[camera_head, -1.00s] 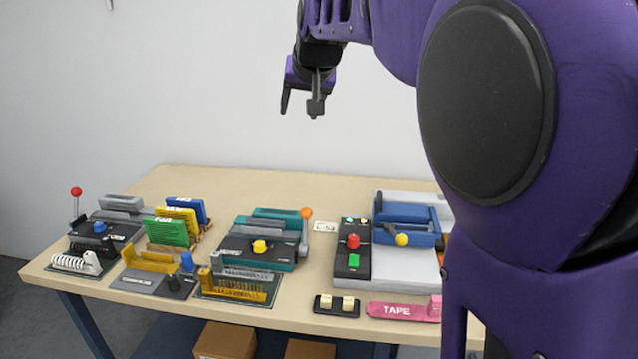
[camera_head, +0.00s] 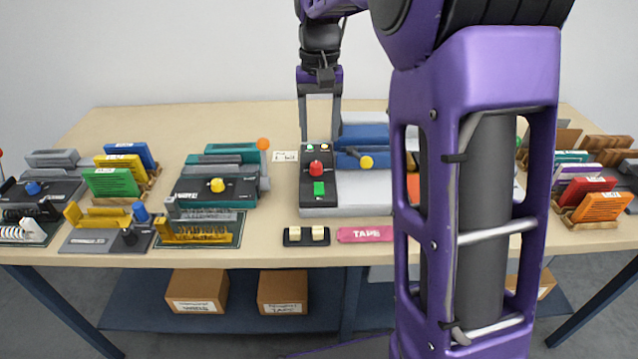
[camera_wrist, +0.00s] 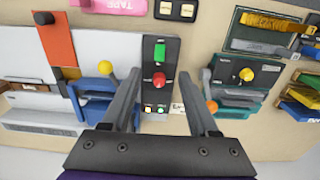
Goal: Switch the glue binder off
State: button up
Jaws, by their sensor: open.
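A machine with a grey bed and a blue clamp (camera_head: 365,137), which I take to be the glue binder, stands at the table's centre right. Its dark control panel (camera_head: 319,200) carries a red button (camera_head: 316,168), a green button (camera_head: 319,189) and two small lamps at the back. In the wrist view the red button (camera_wrist: 159,81) and green button (camera_wrist: 159,54) show between my fingers. My gripper (camera_head: 320,138) is open and empty, pointing down above the back of the panel. It also shows in the wrist view (camera_wrist: 163,75). Contact cannot be told.
A yellow-knobbed lever (camera_head: 366,162) stands right of the panel. A small card (camera_head: 285,157) and a teal machine (camera_head: 215,190) lie left. A two-switch block (camera_head: 306,236) and a pink tape piece (camera_head: 365,234) lie in front. My arm hides part of the right side.

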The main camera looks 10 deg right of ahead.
aim_at(319, 192)
notch_tip(319, 192, down, 14)
jog(key=shift+f+b, duration=0.15)
jog(key=shift+b, duration=0.9)
grip_shut()
